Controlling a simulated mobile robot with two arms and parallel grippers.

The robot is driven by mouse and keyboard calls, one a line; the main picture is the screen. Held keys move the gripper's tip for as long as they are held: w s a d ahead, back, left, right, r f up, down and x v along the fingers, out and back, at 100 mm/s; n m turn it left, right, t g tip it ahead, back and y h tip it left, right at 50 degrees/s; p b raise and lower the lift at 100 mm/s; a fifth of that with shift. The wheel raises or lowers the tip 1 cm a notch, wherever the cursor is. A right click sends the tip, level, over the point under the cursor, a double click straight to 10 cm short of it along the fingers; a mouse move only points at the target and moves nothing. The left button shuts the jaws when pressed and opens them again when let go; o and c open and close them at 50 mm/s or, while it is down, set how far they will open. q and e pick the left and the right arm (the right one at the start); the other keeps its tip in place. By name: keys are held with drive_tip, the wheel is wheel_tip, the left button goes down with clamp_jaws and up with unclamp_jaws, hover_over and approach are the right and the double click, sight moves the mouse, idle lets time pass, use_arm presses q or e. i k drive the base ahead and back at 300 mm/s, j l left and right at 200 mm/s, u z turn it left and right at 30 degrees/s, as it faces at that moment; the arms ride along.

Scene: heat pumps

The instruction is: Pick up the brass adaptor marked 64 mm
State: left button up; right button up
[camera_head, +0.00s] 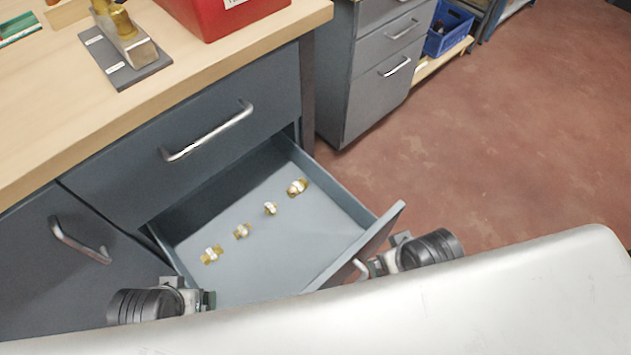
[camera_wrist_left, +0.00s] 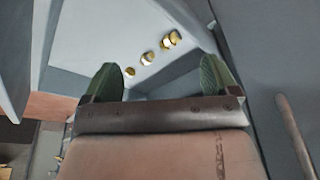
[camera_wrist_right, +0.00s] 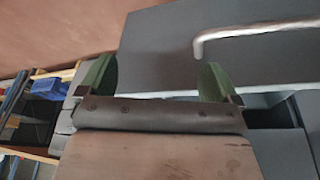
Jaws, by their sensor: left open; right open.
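Several brass adaptors with white bands lie in a row in the open drawer (camera_head: 285,262): one nearest my left gripper (camera_head: 211,254), two in the middle (camera_head: 242,231) (camera_head: 270,209), and one at the far end (camera_head: 297,187). Their markings are too small to read, so I cannot tell which is 64 mm. Three brass pieces also show beyond the fingers in the left wrist view (camera_wrist_left: 147,58). My left gripper (camera_head: 210,301) is open and empty by the drawer's left side. My right gripper (camera_head: 378,262) is open and empty by the drawer front and its handle (camera_head: 360,268).
The wooden bench top (camera_head: 190,75) overhangs the drawer's back. A closed drawer with a handle (camera_head: 208,132) is above it. A red box (camera_head: 215,15) and a brass-fitted block on a grey plate (camera_head: 130,72) stand on the bench. Reddish floor (camera_head: 500,140) is clear at right.

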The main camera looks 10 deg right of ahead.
sight(297, 187)
drive_tip(key=i+z, duration=0.15)
drive_tip(key=l+u, duration=0.55)
drive_tip(key=i+j+u, duration=0.3)
drive_tip(key=i+u, duration=0.2)
drive_tip(key=k, duration=0.1)
